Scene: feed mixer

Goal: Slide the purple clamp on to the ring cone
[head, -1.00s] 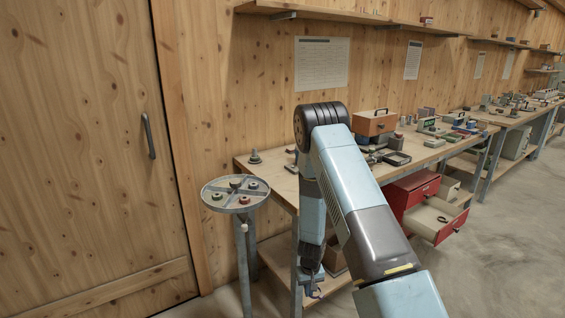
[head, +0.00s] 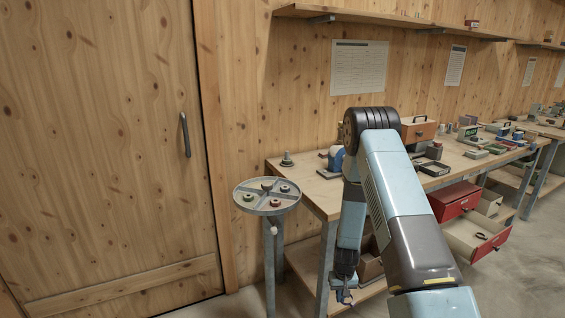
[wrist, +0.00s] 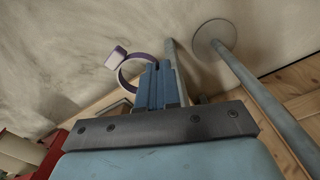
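The purple clamp (wrist: 125,72) is an open ring with a small block at its end. My gripper (wrist: 157,82) has its blue fingers closed on one side of the clamp, with the ring sticking out to the left in the wrist view. In the head view my gripper (head: 345,296) hangs low beside the bench, and the clamp is too small there to make out clearly. A small grey stepped cone (head: 287,160), probably the ring cone, stands upright on the bench's near left corner, bare as far as I can see. My gripper is well below and apart from it.
A round divided tray (head: 252,207) on a post stands left of the bench (head: 312,190), with small ring-like parts in it. Open red drawers (head: 455,201) stick out at right. A wooden door (head: 100,150) is at left. The bench corner around the cone is mostly clear.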

